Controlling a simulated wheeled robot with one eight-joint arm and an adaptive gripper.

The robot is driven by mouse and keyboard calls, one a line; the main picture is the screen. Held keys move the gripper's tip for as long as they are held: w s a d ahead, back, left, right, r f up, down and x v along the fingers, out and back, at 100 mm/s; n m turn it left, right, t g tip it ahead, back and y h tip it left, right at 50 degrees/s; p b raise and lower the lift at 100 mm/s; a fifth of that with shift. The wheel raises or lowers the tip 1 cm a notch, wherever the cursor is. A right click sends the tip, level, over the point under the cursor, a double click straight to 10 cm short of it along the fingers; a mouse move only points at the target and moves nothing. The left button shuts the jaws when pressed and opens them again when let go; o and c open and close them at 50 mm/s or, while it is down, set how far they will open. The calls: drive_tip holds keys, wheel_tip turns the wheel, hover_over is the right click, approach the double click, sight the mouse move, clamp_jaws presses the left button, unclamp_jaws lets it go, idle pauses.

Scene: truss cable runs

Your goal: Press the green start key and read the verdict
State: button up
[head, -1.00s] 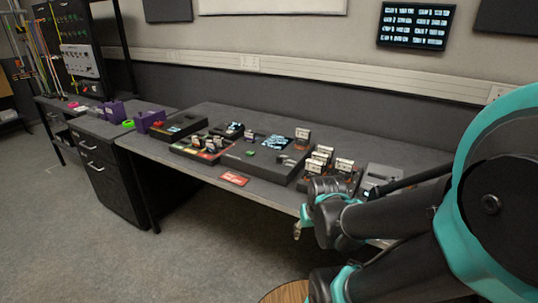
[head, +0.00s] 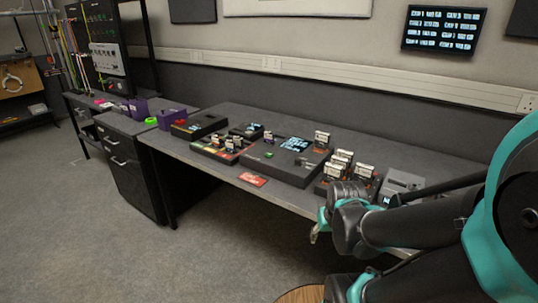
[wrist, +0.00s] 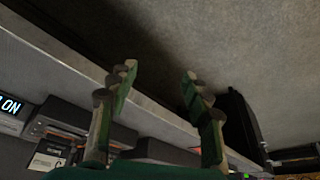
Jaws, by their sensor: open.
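A small green key (head: 269,155) sits on the top of a dark, flat console (head: 295,172) on the desk. The console carries a lit display (head: 298,144) with pale text too small to read. My gripper (head: 315,234) hangs by the desk's front edge, to the right of and nearer than the console, apart from the key. In the wrist view my gripper's two fingers (wrist: 157,85) stand apart with nothing between them. The green key cannot be made out in the wrist view.
Racks with upright labelled modules (head: 340,165) and a grey box (head: 400,184) stand right of the console. Other dark units (head: 222,148) and a red plate (head: 253,179) lie to its left. A wall screen (head: 441,30) shows rows of text. The floor at front left is clear.

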clamp_jaws()
idle(1.4)
